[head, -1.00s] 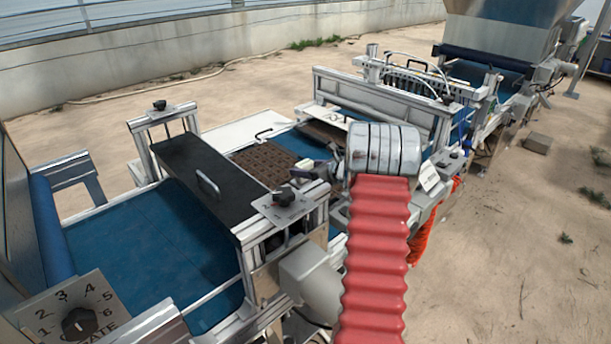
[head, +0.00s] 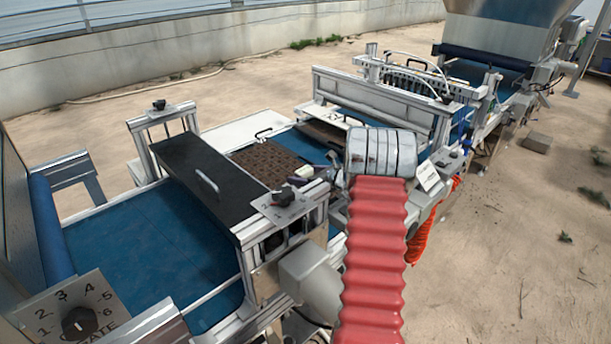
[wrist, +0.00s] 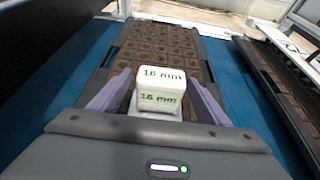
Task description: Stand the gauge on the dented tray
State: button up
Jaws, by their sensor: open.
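The gauge (wrist: 160,95) is a small white block marked "16 mm" on two faces. In the wrist view it stands upright between the purple fingers of my gripper (wrist: 158,103), which are open with a gap on each side. The gauge is over the near part of a brown, soil-filled cell tray (wrist: 113,52) on the blue belt; its foot and any contact with the tray are hidden. In the head view the gauge (head: 304,171) is a small pale shape at the near right of the tray (head: 262,162). I cannot make out a dent.
A second cell tray (wrist: 262,72) lies to the right in the wrist view, with blue belt between. In the head view a dark hinged cover (head: 195,180) and a knob plate (head: 285,200) stand close in front. A metal frame (head: 372,102) crosses the belt behind.

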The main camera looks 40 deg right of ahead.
aim_at(307, 174)
jog(key=shift+r, duration=0.1)
jog(key=shift+s+r, duration=0.25)
jog(key=shift+s, duration=0.25)
jog(key=v, duration=0.6)
jog(key=shift+s+r, duration=0.1)
jog(key=shift+s, duration=0.1)
dwell(0.3)
